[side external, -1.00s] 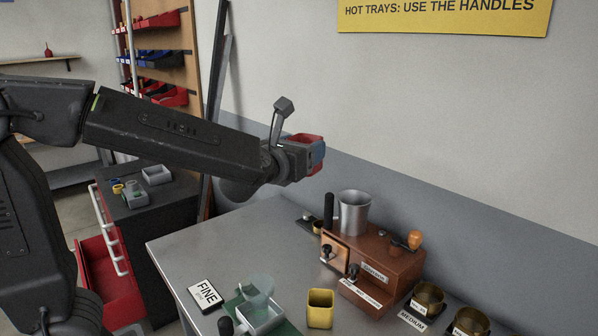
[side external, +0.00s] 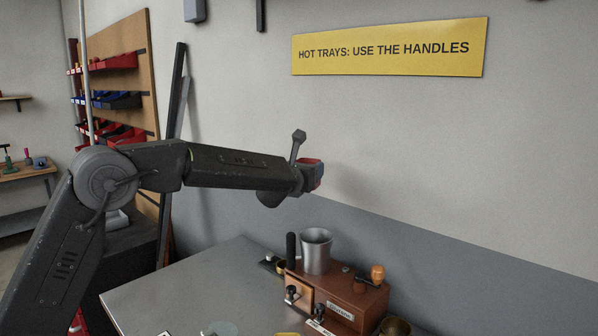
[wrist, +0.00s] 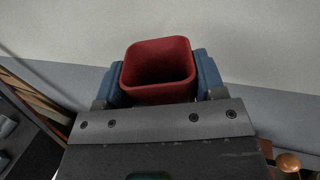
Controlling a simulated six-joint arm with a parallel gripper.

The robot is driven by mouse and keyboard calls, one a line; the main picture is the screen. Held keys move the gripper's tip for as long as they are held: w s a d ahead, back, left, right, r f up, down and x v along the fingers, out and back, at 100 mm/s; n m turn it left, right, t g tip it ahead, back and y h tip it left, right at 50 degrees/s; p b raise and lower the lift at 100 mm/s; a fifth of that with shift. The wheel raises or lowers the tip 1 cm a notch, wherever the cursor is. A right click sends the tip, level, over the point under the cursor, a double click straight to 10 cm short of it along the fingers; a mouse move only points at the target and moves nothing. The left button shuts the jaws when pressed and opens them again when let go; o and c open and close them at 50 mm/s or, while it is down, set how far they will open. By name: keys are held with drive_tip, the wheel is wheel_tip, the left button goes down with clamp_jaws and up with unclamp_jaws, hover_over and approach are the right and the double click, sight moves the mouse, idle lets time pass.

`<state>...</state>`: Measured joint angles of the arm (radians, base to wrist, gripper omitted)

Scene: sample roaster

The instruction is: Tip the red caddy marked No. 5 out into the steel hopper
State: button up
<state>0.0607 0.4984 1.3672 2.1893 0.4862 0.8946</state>
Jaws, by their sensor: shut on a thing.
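The red caddy (side external: 310,161) is held in the air, about upright, by my gripper (side external: 313,174). In the wrist view the caddy (wrist: 160,93) sits between the two blue fingers of my gripper (wrist: 160,84), which are shut on its sides. Its open mouth shows; the inside is shaded and I cannot make out contents. No number shows on its visible faces. The steel hopper (side external: 316,253) stands on top of the brown roaster (side external: 346,295). In the side view the caddy is above the hopper with a clear gap; depth between them is hard to judge.
The roaster has a dark upright handle (side external: 291,248) left of the hopper and an orange knob (side external: 377,274) to the right. A brass cup (side external: 395,326) stands at the lower right. The grey table (side external: 190,285) is clear at left. The wall is behind.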

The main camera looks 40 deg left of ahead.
drive_tip(key=shift+s+d+f, duration=0.1)
drive_tip(key=shift+s+f, duration=0.05)
drive_tip(key=shift+f, duration=2.15)
wheel_tip(320, 180, down, 7)
drive_tip(key=d+m, duration=0.2)
drive_tip(key=m, duration=2.1)
drive_tip(key=shift+w+d+m, duration=0.2)
drive_tip(key=shift+w+m, duration=0.1)
drive_tip(key=shift+w, duration=0.1)
drive_tip(key=shift+r, duration=0.15)
